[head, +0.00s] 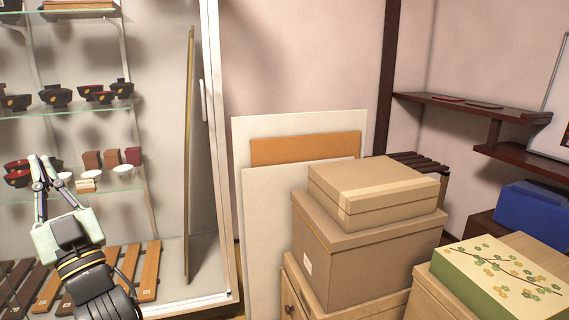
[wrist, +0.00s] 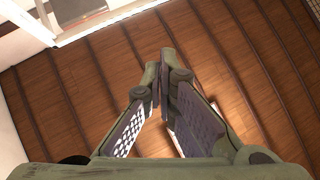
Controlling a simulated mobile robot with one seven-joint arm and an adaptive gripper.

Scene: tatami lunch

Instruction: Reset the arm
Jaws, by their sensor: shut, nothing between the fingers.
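My gripper (head: 42,170) is at the lower left of the head view, raised in front of the glass display case (head: 215,150). Its fingers point up and their tips are together. In the wrist view the gripper (wrist: 160,80) shows its two fingertips meeting, with nothing between them. Behind the fingers, the wrist view shows brown wooden boards with dark strips (wrist: 90,90).
Glass shelves (head: 75,108) with dark bowls and small cups stand behind my gripper. Stacked cardboard boxes (head: 340,245) and a box with a floral lid (head: 480,262) fill the right. Flat panels (head: 265,125) lean on the wall. A dark wall shelf (head: 440,102) is at right.

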